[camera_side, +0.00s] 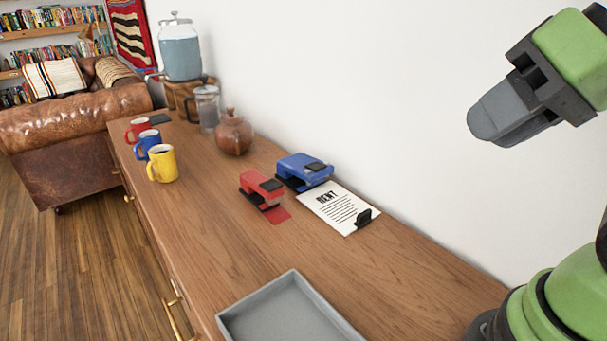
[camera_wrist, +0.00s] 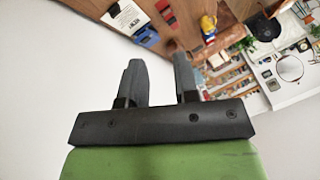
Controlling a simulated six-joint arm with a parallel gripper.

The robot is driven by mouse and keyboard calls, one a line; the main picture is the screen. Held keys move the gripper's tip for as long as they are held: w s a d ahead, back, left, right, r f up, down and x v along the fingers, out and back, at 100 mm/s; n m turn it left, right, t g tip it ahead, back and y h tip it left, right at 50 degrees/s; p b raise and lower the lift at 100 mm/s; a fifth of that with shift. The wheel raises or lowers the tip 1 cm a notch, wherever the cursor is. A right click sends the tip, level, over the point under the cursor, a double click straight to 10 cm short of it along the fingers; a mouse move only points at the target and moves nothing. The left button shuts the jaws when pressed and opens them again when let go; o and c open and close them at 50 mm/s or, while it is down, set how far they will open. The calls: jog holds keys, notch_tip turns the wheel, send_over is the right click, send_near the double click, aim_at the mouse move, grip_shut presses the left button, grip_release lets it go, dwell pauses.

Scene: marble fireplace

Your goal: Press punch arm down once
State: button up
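A blue punch-like device (camera_side: 304,168) with a black patch on top stands on the wooden counter near the wall. A white sheet headed "RENT" (camera_side: 338,208) lies against its front edge; whether it is inserted is unclear. A similar red device (camera_side: 261,187) stands to its left, with a red sheet (camera_side: 279,215) at its front. In the wrist view the blue device (camera_wrist: 145,36), white sheet (camera_wrist: 124,17) and red device (camera_wrist: 166,11) show at the top. My gripper (camera_side: 482,122) is high above the counter, right of both devices. Its fingers (camera_wrist: 158,68) are apart, with nothing between them.
A black clip-like piece (camera_side: 366,217) sits on the sheet's near end. A grey tray (camera_side: 285,308) lies at the counter's front. Red, blue and yellow mugs (camera_side: 162,165), a brown pot (camera_side: 234,133) and a glass press (camera_side: 207,108) stand farther back. The white wall (camera_side: 400,90) borders the counter.

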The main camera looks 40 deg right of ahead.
jog(key=shift+w+r, duration=0.1)
jog(key=shift+w, duration=0.15)
jog(key=c, duration=0.3)
jog(key=shift+n, duration=0.9)
jog(key=w, duration=0.7)
jog(key=w+r, duration=0.1)
jog(key=w, duration=0.3)
jog(key=shift+d, duration=0.3)
grip_shut()
jog(key=w+d+f, duration=0.2)
jog(key=w+f, duration=0.1)
jog(key=w, duration=0.5)
jog(key=n+h, duration=0.2)
send_near(316, 166)
jog(key=shift+f, duration=0.1)
jog(key=shift+x, duration=3.4)
